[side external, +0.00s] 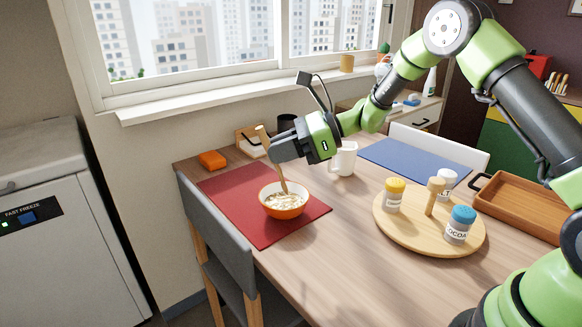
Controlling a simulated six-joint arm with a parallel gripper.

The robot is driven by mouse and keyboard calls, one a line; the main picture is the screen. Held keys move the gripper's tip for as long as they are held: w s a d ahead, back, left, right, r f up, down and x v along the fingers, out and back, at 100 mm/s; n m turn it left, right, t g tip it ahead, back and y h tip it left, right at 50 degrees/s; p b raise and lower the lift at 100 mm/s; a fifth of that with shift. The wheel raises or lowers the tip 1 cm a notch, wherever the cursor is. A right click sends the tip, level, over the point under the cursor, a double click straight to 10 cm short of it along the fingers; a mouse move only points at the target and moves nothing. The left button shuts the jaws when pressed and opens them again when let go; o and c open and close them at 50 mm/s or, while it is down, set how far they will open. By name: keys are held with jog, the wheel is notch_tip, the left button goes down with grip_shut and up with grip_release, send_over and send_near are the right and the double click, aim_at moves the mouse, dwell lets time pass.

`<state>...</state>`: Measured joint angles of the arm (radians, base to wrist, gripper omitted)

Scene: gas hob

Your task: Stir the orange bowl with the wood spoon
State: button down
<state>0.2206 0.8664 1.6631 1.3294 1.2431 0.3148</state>
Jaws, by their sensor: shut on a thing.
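The orange bowl (283,209) stands upright on the red placemat (232,192) and holds pale, lumpy contents. The wood spoon (277,172) stands tilted, its handle top leaning to the left and its lower end in the bowl's contents. My gripper (272,150) is above the bowl, shut on the spoon's handle. The spoon's lower end is hidden by the contents. The fingertips are small in this view and partly hidden by the handle.
A white mug (344,159) stands right of my gripper. A round wooden board (410,232) holds several jars. A wooden tray (524,207) lies at the right. A grey chair (214,234) stands at the table's left edge.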

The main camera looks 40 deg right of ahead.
jog(key=w+d+m+t+h, duration=0.3)
jog(key=w+d+m+t, duration=0.1)
jog(key=d+m+t, duration=0.15)
notch_tip(320, 180, down, 9)
jog(key=t, duration=0.1)
jog(key=shift+w+d+f, duration=0.15)
jog(key=shift+w+f, duration=0.05)
jog(key=shift+w, duration=0.25)
dwell(0.5)
dwell(0.4)
